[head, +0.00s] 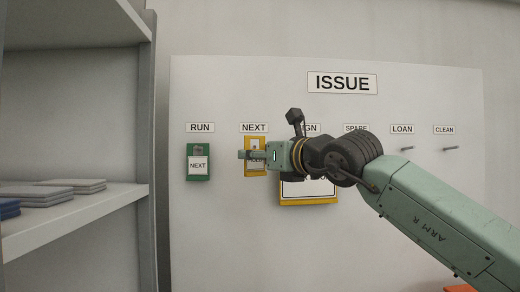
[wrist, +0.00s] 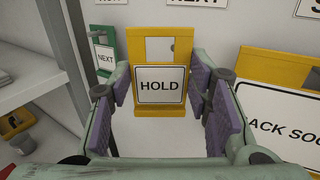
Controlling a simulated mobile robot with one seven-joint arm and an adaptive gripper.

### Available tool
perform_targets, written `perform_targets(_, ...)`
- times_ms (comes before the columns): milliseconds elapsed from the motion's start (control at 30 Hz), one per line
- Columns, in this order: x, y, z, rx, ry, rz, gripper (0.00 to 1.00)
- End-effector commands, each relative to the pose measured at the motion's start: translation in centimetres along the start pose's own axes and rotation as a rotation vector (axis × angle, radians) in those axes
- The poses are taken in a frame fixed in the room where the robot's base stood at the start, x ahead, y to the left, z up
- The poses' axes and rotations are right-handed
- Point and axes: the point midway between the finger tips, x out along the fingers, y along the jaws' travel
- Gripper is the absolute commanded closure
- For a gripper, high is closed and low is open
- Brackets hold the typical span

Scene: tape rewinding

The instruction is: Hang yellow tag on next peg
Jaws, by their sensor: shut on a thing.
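The yellow tag (head: 249,171) is under the NEXT label (head: 254,127) on the board, partly hidden by my gripper (head: 243,154). In the wrist view the yellow tag (wrist: 143,108) is upright, with a white HOLD label and a hole near its top. My gripper is shut on it, with a purple-padded finger at each side. The NEXT peg itself is hidden in the head view, and I cannot tell whether it passes through the tag's hole.
A green NEXT tag (head: 198,174) hangs under RUN to the left. A larger yellow sign (head: 310,201) is close on the right, partly behind my arm. LOAN (head: 407,149) and CLEAN (head: 449,149) pegs are bare. A grey shelf (head: 75,220) stands at left.

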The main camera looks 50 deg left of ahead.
Motion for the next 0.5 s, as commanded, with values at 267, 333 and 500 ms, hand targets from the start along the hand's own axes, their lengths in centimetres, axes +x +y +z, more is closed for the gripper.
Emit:
perform_targets(267, 1.5, -0.9, 0.1, 0.001, 0.0, 0.0, 0.71)
perform_targets(333, 1.8, -1.1, 0.1, 0.001, 0.0, 0.0, 0.71)
perform_targets(500, 2.7, -1.6, 0.0, 0.0, 0.0, 0.0, 0.71)
